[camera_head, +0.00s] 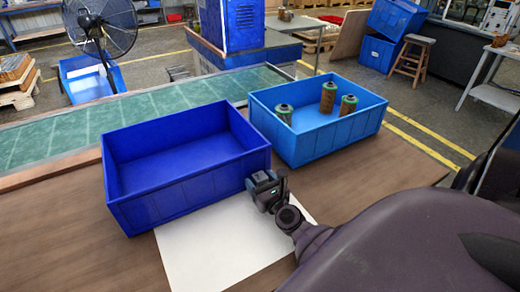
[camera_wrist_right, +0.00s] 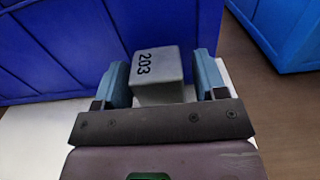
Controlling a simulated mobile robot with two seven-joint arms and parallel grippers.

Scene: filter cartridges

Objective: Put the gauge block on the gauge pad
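The gauge block (camera_wrist_right: 158,80) is a small grey block marked 203. In the right wrist view it stands between the two blue fingers of my right gripper (camera_wrist_right: 163,82), with narrow gaps showing at its sides, so the fingers look open around it. In the head view my right gripper (camera_head: 266,190) is low over the white sheet (camera_head: 205,250), probably the gauge pad, close to the dark blue bin's near right corner. The block is hidden there by the gripper. I cannot tell whether its underside touches the sheet. My left gripper is not in view.
The empty dark blue bin (camera_head: 190,185) stands right behind my right gripper. A lighter blue bin (camera_head: 335,138) with three filter cartridges (camera_head: 328,97) stands to its right. The brown table (camera_head: 385,170) is clear right of the sheet. A green conveyor (camera_head: 60,135) runs behind.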

